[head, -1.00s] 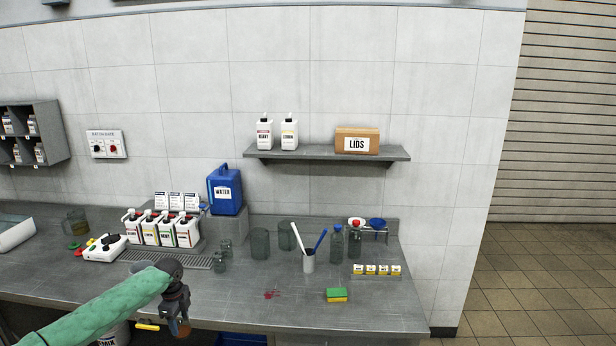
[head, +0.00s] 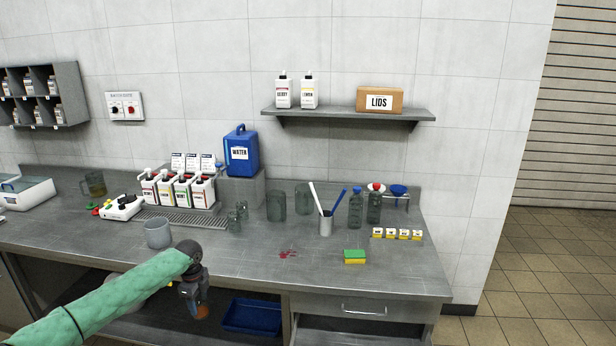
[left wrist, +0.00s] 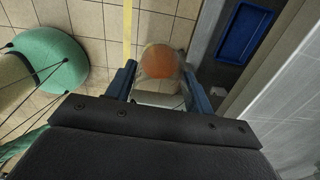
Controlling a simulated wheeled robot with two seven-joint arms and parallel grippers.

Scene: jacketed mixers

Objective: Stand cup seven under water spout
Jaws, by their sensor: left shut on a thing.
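My left gripper (head: 194,298) is shut on a clear cup (head: 201,311) with orange-brown contents, held in front of the counter's front edge, below its top. In the left wrist view the cup (left wrist: 160,66) sits between the two blue fingers (left wrist: 161,88). I can read no number on it. The blue water container (head: 241,155) stands on a grey raised block at the back of the counter, right of the pump bottles. A small blue tap (head: 218,166) shows at its left side; its outlet is too small to make out. My right gripper is not in view.
Pump bottles (head: 178,190) stand behind a drip grate (head: 180,218). A grey cup (head: 158,233) stands in front of it. Small glasses (head: 235,220), larger tumblers (head: 276,206) and a brush holder (head: 326,224) stand to the right. A sponge (head: 355,256) lies near the front; a blue tray (head: 252,316) is below.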

